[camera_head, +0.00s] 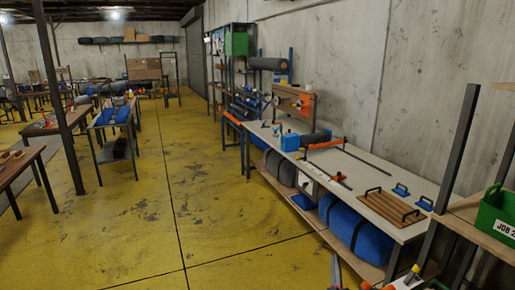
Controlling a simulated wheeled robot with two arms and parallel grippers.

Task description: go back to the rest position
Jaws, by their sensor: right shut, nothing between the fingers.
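My right gripper (335,268) shows only in part, as a narrow grey shape with a reddish strip at the bottom edge of the head view, right of centre. It looks shut, and I see nothing held in it. It is low in the picture, in front of the yellow floor and left of the long workbench's near end. Most of my right arm is out of view. My left gripper and left arm are not in view.
A long workbench (345,172) along the right wall carries tools and a slatted wooden board (390,206); blue rolls (358,232) lie underneath. A green bin (495,218) stands at the right edge. Tables (22,163) stand at left. The yellow floor aisle (205,200) is clear.

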